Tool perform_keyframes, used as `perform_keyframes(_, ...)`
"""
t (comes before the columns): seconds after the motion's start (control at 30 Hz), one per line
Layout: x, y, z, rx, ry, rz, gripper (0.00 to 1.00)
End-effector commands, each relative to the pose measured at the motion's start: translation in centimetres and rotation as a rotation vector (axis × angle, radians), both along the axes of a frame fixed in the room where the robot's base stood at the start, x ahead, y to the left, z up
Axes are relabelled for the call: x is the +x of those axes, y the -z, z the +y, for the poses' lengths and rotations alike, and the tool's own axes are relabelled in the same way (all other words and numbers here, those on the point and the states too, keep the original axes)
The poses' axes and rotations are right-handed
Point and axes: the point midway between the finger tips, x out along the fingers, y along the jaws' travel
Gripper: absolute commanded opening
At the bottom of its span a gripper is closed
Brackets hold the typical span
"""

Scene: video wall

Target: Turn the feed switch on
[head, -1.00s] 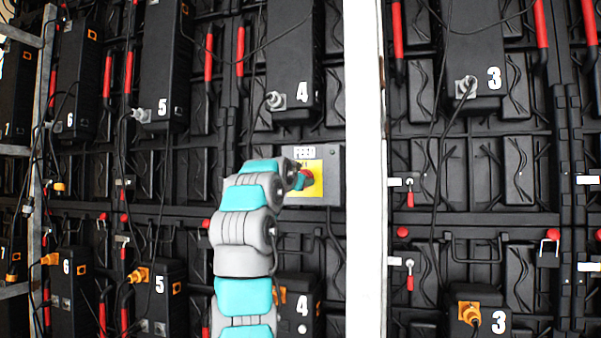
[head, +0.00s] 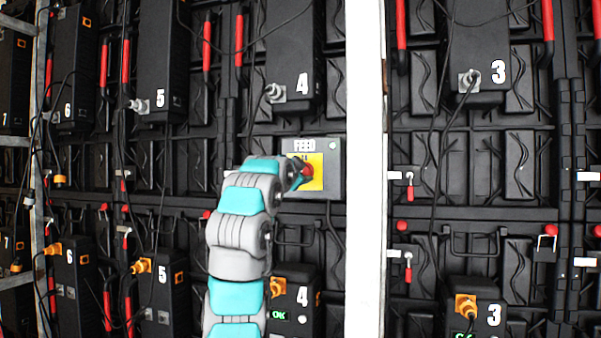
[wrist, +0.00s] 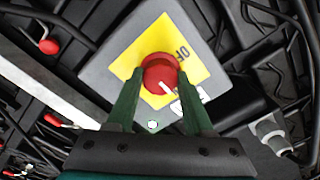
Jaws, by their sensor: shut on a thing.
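The feed switch is a red round knob (wrist: 160,72) on a yellow plate (head: 316,180) of a grey box (head: 335,178) labelled FEED. My gripper (head: 303,172) is at the knob in the head view and hides part of it. In the wrist view my gripper's two green fingers (wrist: 157,85) are shut on the knob from both sides. The knob's white mark points to the lower right there, away from the upside-down OFF lettering at the upper right. Lettering near the right finger is partly hidden.
A white post (head: 364,180) stands just right of the box. Black numbered units hang above and below, with cables and red handles around. The lower unit 4 (head: 298,285) shows a green OK. A grey cable plug (wrist: 272,130) is right of my gripper.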

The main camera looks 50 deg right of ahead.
Motion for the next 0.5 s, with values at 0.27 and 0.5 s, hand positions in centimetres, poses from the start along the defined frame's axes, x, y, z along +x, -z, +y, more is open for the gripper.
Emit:
perform_keyframes(0.27, -0.03, -0.02, -0.02, 0.000, 0.001, -0.001, 0.57)
perform_keyframes(0.5, -0.01, -0.01, 0.00, 0.000, 0.000, 0.000, 0.82)
